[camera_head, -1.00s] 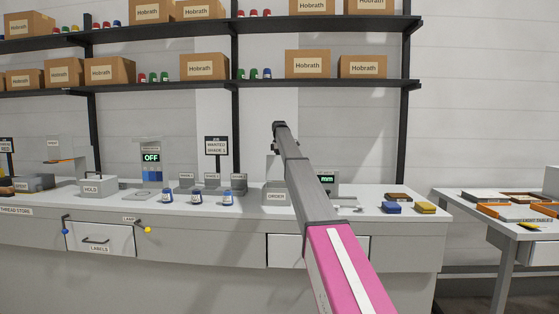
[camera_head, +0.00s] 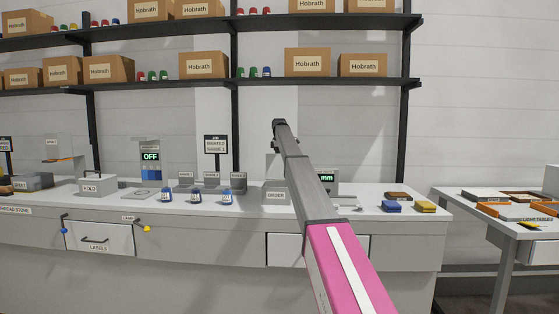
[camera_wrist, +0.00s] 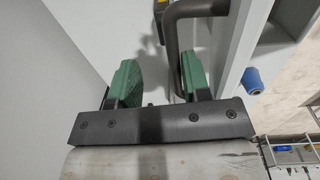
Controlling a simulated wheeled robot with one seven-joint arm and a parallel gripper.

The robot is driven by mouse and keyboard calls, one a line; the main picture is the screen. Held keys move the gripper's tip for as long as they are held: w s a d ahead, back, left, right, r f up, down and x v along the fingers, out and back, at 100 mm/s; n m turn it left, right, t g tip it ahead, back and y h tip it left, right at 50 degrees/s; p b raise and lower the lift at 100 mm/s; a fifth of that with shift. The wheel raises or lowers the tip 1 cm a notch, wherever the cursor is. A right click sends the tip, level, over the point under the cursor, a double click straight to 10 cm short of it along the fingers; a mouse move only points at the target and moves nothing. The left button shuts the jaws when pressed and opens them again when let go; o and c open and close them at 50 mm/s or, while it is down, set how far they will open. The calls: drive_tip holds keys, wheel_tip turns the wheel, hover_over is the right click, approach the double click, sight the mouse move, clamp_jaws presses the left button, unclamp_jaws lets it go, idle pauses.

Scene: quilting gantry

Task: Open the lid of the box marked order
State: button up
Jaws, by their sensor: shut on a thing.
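The box marked order (camera_head: 275,196) stands on the counter, its front label showing left of my arm. A pale upright panel (camera_head: 273,166) shows above and behind it. My arm hides part of both, and I cannot tell whether that panel is the lid. In the wrist view, a dark bent handle (camera_wrist: 176,38) runs down between the green fingers of my gripper (camera_wrist: 158,75), close against the right one. My gripper is shut on this handle, beside a pale grey surface. The head view does not show the fingers.
A grey box marked hold (camera_head: 98,187) stands further left on the counter (camera_head: 245,211). Blue (camera_head: 391,207) and yellow (camera_head: 424,207) blocks lie at the right.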

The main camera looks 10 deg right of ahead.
wheel_tip(320, 180, up, 10)
drive_tip(key=shift+s+f, duration=0.2)
drive_tip(key=shift+s, duration=0.05)
